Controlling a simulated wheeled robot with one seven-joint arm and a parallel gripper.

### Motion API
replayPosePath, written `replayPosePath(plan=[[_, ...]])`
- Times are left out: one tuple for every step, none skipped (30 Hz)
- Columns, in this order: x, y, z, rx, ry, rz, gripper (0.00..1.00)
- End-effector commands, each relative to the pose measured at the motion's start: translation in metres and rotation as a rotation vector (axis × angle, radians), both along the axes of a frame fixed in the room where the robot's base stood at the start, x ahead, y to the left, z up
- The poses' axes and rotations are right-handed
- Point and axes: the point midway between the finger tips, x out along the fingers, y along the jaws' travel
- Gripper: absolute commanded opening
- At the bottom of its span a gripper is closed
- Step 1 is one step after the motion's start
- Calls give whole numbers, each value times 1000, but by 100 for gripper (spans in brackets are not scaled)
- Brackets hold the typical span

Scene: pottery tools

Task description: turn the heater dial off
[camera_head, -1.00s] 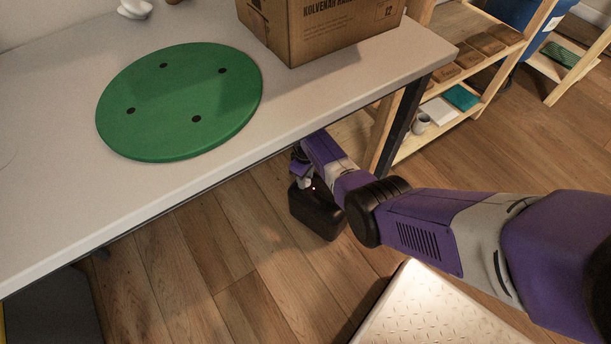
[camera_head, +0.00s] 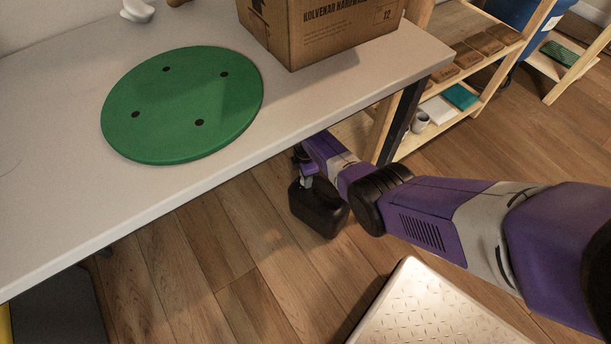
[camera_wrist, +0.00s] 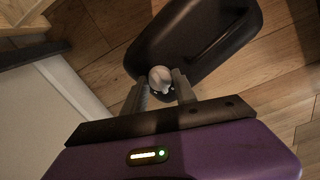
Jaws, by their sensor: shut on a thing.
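The dark, rounded heater body (camera_wrist: 205,42) is on the wooden floor below the table edge; it also shows in the head view (camera_head: 320,212). A pale grey round dial (camera_wrist: 160,76) is at its near end in the wrist view. My gripper (camera_wrist: 163,86) has one finger on each side of the dial and is shut on it. The fingers hide the dial's sides, and I cannot read any marking on it. In the head view my gripper (camera_head: 306,182) is small, at the top of the heater, and the dial cannot be made out there.
A white table (camera_head: 60,205) overhangs to the left of my arm, with a green disc (camera_head: 182,105) and a cardboard box (camera_head: 320,30) on it. A dark table leg (camera_head: 402,118) and wooden shelves (camera_head: 470,75) stand behind my arm. Bare floor lies left of the heater.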

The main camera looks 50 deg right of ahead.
Motion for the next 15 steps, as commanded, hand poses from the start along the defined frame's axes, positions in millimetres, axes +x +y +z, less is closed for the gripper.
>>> replayPosePath(plan=[[0,0,0,0,0,35,0],[0,0,0,0,0,57,0],[0,0,0,0,0,84,0],[0,0,0,0,0,105,0],[0,0,0,0,0,122,0],[0,0,0,0,0,145,0],[0,0,0,0,0,162,0],[0,0,0,0,0,176,0],[0,0,0,0,1,195,0],[0,0,0,0,1,206,0],[0,0,0,0,1,218,0],[0,0,0,1,0,231,0],[0,0,0,1,0,239,0],[0,0,0,1,0,247,0],[0,0,0,1,0,257,0]])
